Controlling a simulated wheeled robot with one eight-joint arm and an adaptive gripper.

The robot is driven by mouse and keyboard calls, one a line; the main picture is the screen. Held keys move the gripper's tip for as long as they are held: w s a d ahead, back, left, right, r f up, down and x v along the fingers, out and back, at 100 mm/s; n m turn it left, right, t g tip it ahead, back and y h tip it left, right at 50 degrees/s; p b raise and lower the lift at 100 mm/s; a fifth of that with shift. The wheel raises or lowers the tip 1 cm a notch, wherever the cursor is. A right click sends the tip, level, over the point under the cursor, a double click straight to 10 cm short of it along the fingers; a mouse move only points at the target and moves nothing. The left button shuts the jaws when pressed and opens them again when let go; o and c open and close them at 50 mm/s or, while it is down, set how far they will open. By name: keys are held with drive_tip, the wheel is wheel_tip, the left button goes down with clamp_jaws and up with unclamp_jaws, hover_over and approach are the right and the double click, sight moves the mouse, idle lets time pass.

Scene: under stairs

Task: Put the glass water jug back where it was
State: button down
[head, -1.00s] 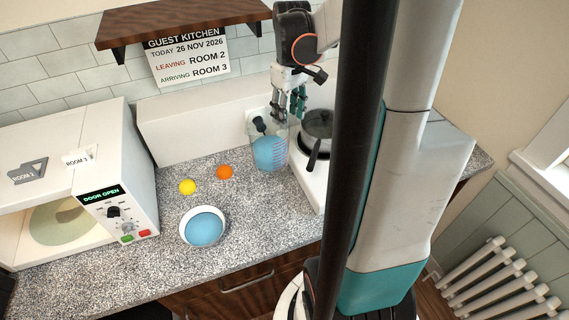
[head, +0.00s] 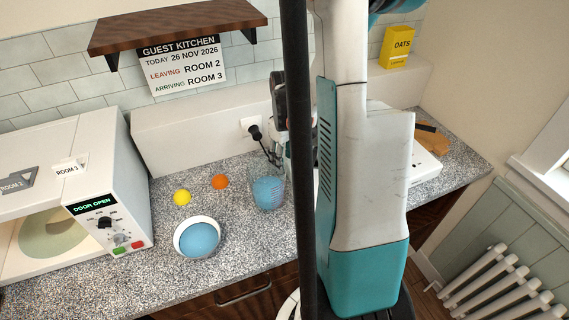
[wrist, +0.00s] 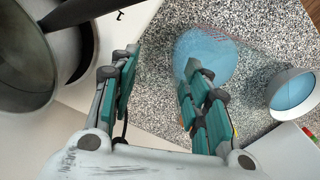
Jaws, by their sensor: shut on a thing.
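The glass water jug (head: 268,193), clear with blue water and red marks on its side, is upright over the speckled counter beside the bowl. I cannot tell for sure whether its base touches the counter. It also shows in the wrist view (wrist: 207,52), its clear walls hard to make out. My gripper (wrist: 165,85) is shut on the jug, its teal-padded fingers well apart, the right one overlapping the blue water in the picture. In the head view the gripper is mostly hidden behind my dark column; the exact grip spot is unclear.
A white bowl (head: 176,241) of blue, a yellow ball (head: 182,197) and an orange ball (head: 220,181) lie left of the jug. A microwave (head: 119,150) stands open further left. A pan (wrist: 25,65) is close to my gripper. A socket with a plug (head: 254,131) is behind.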

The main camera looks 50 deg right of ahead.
drive_tip(key=shift+f, duration=1.15)
drive_tip(key=shift+f+b, duration=0.15)
drive_tip(key=shift+b, duration=0.2)
drive_tip(key=c, duration=0.9)
unclamp_jaws()
wheel_tip(320, 180, up, 12)
drive_tip(key=shift+d+r+p, duration=0.1)
drive_tip(key=shift+r+p, duration=0.1)
drive_tip(key=shift+p, duration=1)
